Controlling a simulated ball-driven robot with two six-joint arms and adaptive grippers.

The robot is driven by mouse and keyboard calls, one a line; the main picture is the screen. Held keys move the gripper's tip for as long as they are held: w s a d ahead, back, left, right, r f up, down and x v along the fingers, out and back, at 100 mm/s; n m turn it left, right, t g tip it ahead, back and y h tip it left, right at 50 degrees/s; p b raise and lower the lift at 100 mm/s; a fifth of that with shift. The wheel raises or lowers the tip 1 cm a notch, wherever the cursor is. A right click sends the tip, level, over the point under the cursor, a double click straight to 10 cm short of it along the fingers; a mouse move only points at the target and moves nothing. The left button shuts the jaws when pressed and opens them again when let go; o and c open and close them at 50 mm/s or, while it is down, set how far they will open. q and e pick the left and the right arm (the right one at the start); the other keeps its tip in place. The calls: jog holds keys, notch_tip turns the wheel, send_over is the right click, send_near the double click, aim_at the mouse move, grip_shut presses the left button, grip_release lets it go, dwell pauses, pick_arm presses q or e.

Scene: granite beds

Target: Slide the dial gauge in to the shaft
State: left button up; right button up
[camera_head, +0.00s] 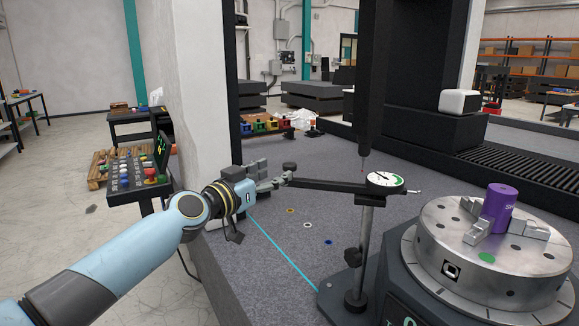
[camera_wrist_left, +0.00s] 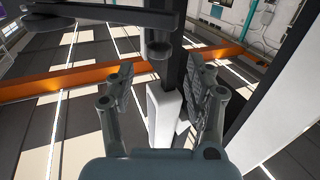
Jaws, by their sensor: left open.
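The dial gauge (camera_head: 386,181) has a white face with a green rim. It sits at the right end of a dark arm (camera_head: 332,185) on a post (camera_head: 365,250), its probe tip pointing right. A clear gap lies between the tip and the purple shaft (camera_head: 498,207), which stands upright in a chuck. My left gripper (camera_head: 275,183) is open at the arm's left end, by a dark knob (camera_head: 289,167). In the left wrist view, a dark cylindrical part (camera_wrist_left: 158,45) shows ahead between the open fingers (camera_wrist_left: 163,85); contact cannot be told. My right gripper is out of view.
The round steel chuck (camera_head: 490,250) fills the right side of the granite bed (camera_head: 265,255). A dark vertical column (camera_head: 367,80) hangs behind the gauge. Small coloured rings (camera_head: 308,225) lie on the bed. A control panel (camera_head: 135,172) stands at left.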

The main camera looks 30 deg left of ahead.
aim_at(286, 169)
pick_arm(q)
jog(key=w, duration=0.4)
jog(key=w+d, duration=0.1)
jog(key=w, duration=0.1)
jog(key=shift+w+b, duration=0.35)
jog(key=shift+w, duration=0.05)
jog(key=shift+c, duration=0.2)
grip_shut()
jog(key=shift+f, duration=0.1)
jog(key=shift+w, duration=0.1)
